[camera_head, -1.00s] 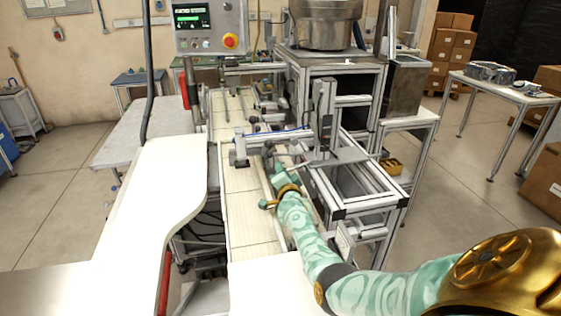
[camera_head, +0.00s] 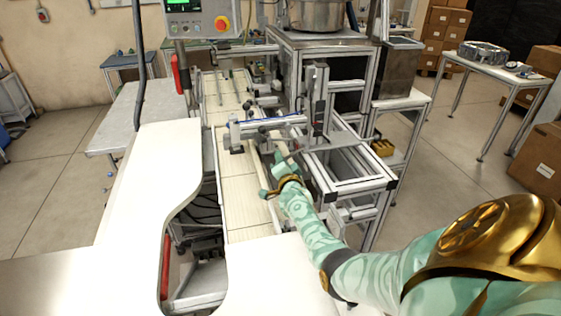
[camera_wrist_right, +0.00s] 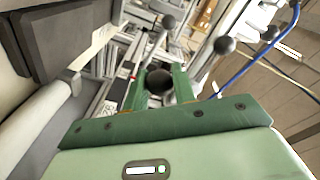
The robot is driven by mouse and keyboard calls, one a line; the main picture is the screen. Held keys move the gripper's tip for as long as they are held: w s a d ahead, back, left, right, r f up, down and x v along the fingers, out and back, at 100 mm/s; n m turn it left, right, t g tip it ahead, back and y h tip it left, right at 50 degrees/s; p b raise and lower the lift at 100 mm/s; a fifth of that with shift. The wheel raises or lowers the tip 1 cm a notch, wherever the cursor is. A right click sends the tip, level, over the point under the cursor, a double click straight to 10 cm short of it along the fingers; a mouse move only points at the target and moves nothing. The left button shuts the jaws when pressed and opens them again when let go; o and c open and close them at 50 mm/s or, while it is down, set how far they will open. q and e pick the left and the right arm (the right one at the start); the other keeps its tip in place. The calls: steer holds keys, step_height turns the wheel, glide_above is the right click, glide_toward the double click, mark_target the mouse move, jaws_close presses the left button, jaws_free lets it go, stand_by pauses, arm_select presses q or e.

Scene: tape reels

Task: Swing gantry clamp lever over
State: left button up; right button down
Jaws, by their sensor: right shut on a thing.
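The gantry (camera_head: 268,123) is a grey bar across the pale conveyor (camera_head: 240,190), joined to an upright post at its right. My right gripper (camera_head: 280,158) is just in front of and below this bar in the head view, at the conveyor's right side. In the right wrist view its green fingers (camera_wrist_right: 160,84) are shut on a dark round knob (camera_wrist_right: 159,81), which appears to be the clamp lever's end. The lever's shaft is mostly hidden. My left gripper is not in view.
An aluminium frame (camera_head: 350,165) stands right of the conveyor. A white worktop (camera_head: 145,190) lies to the left.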

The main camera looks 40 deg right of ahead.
steer(key=shift+s+d+p, duration=0.25)
steer(key=shift+s+p, duration=0.1)
steer(key=shift+s, duration=0.15)
steer(key=shift+s+d+p, duration=0.25)
steer(key=shift+s+p, duration=0.05)
steer(key=shift+s, duration=0.2)
stand_by(0.5)
steer(key=c, duration=1.5)
jaws_free()
steer(key=o, duration=0.3)
steer(key=shift+d, duration=0.15)
steer(key=shift+o, duration=0.2)
steer(key=p+v, duration=0.2)
steer(key=v, duration=0.5)
steer(key=shift+s+p, duration=0.2)
steer(key=shift+p, duration=0.2)
